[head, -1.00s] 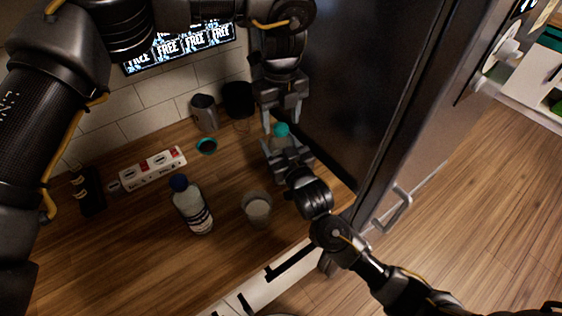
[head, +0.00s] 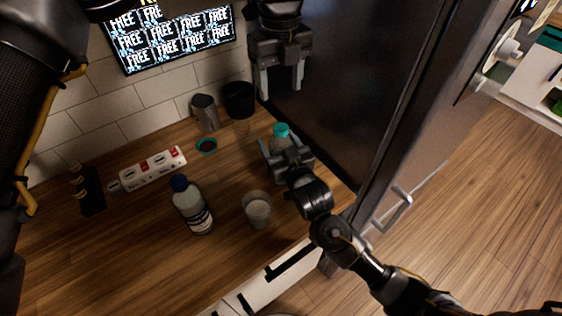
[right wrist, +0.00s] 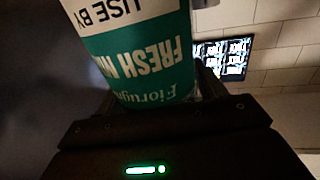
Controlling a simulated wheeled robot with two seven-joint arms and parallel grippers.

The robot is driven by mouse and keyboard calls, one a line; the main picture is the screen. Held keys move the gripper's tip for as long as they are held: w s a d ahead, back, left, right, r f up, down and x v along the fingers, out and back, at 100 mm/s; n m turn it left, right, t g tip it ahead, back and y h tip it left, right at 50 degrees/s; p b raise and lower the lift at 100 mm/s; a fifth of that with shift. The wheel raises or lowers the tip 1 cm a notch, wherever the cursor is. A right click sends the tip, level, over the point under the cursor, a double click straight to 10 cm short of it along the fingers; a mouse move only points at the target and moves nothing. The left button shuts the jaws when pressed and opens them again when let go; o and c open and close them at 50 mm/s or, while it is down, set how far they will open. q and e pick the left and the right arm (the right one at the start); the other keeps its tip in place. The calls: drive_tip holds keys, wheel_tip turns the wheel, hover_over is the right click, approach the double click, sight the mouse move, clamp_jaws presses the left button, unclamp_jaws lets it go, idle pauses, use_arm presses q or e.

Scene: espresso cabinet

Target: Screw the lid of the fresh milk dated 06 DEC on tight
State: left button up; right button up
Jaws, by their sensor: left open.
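The fresh milk bottle (right wrist: 150,55) has a green and white label reading "FRESH MI" and "USE BY" upside down in the right wrist view; its date is out of view. In the head view its teal lid (head: 281,130) sits on top of the bottle, which stands at the back right of the counter. I cannot tell how tight the lid is. My right gripper (head: 285,155) is shut around the bottle's body and hides much of it. My left gripper (head: 282,88) is open and empty, fingers pointing down, above and apart from the lid.
A blue-capped bottle (head: 192,207) and a glass (head: 257,210) stand in front. A dark cabinet side (head: 345,75) rises close right.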

drive_tip(key=o, duration=0.3)
drive_tip(key=shift+s+d, duration=0.2)
drive_tip(key=shift+s, duration=0.2)
use_arm(q)
wheel_tip(320, 180, down, 2)
drive_tip(key=shift+f+b, duration=0.25)
drive_tip(key=shift+b, duration=1)
drive_tip(key=shift+f, duration=0.1)
use_arm(e)
drive_tip(key=v, duration=1)
drive_tip(key=shift+r, duration=0.1)
drive_tip(key=shift+w, duration=0.1)
